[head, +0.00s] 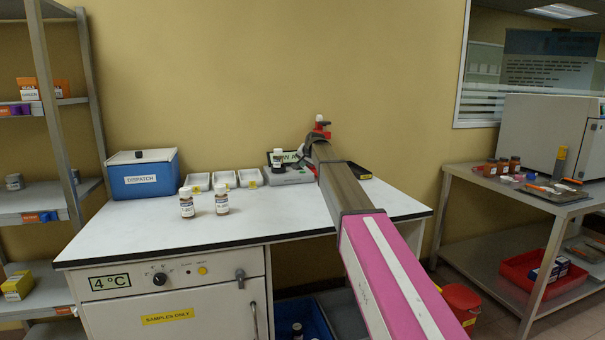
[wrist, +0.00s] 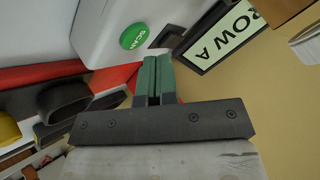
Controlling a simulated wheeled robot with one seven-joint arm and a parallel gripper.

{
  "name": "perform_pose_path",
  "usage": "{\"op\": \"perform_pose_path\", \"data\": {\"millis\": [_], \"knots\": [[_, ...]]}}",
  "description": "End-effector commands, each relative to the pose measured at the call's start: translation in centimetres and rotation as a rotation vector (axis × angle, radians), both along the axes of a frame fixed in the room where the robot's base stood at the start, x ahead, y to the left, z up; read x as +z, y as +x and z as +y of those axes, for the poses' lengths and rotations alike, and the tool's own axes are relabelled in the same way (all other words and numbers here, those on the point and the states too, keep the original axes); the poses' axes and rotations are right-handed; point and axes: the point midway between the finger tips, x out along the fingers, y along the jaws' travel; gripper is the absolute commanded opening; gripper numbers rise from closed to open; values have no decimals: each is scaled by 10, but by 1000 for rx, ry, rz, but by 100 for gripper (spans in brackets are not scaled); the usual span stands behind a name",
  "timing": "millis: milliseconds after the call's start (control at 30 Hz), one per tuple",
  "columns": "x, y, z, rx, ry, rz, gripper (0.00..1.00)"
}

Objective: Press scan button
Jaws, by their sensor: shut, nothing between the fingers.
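The green scan button (wrist: 134,36), marked SCAN, sits on a pale device near the top of the wrist view. My gripper (wrist: 158,60) is shut and empty, its green fingertips close together. In the picture the fingertips are just to the lower right of the button; I cannot tell how far apart they are in depth. In the head view the pale grey device (head: 290,178) stands at the back of the white bench, with a brown bottle (head: 278,159) at it. The button and my fingertips are hidden there behind my arm.
On the bench are two bottles (head: 187,203) (head: 222,198), several white trays (head: 223,179) and a blue DISPATCH box (head: 143,176). The bench's front middle is clear.

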Motion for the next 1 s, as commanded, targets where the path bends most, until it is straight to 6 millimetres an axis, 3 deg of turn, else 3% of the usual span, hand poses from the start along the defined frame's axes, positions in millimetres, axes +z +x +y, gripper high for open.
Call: {"op": "perform_pose_path", "data": {"millis": [600, 1000], "knots": [[47, 0, 0, 0, 0, 0, 0], [49, 0, 0, 0, 0, 0, 0]]}}
